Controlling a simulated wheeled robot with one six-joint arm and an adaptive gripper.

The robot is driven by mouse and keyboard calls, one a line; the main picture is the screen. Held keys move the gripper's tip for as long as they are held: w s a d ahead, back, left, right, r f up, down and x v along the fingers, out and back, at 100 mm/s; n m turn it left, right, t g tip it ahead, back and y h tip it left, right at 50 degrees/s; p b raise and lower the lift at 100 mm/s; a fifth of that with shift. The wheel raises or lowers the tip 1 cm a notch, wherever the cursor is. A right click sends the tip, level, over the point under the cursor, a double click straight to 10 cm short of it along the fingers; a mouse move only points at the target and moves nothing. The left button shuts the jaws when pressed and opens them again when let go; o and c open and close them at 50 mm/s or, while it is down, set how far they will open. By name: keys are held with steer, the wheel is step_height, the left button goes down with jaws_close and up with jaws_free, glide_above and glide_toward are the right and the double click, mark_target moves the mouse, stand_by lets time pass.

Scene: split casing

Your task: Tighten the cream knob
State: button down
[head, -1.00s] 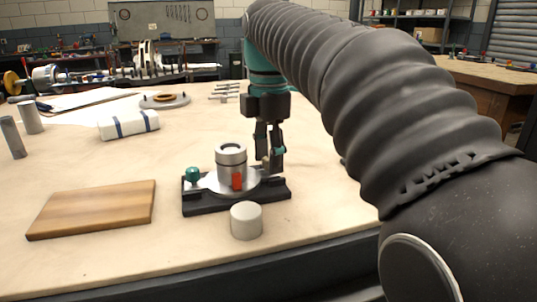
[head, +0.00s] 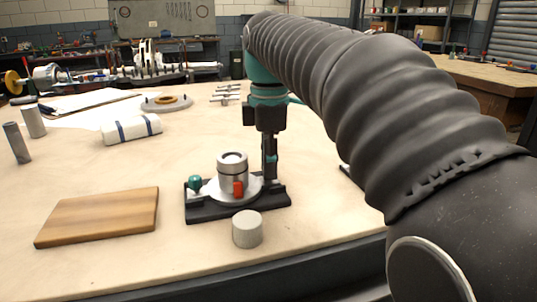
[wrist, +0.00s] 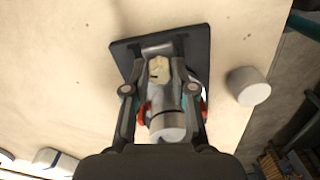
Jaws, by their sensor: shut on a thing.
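The cream knob (wrist: 160,69) shows in the wrist view between the two fingers of my gripper (wrist: 159,62), which is shut on it. In the head view my gripper (head: 269,160) points down at the right end of the black base (head: 213,214), and the knob is hidden there. A metal cylinder (head: 232,170) with a red part (head: 238,189) stands on a light round plate on the base, left of my gripper. The cylinder also shows in the wrist view (wrist: 168,127), close below the knob. A teal knob (head: 195,183) sits at the base's left end.
A pale, loose-looking cylinder (head: 247,229) stands in front of the base, near the table edge. A wooden board (head: 98,216) lies to the left. A white strapped bundle (head: 131,129) and two upright cylinders lie farther back left. The table between board and bundle is clear.

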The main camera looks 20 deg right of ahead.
steer(key=m+p, duration=0.1)
steer(key=m, duration=0.2)
steer(key=shift+m+p, duration=0.35)
steer(key=shift+m, duration=0.05)
steer(key=m, duration=0.3)
steer(key=shift+m, duration=0.3)
steer(key=m, duration=0.3)
steer(key=shift+m, duration=0.4)
steer(key=m, duration=1.2)
steer(key=shift+m, duration=0.3)
steer(key=m, duration=0.3)
steer(key=shift+m, duration=1.9)
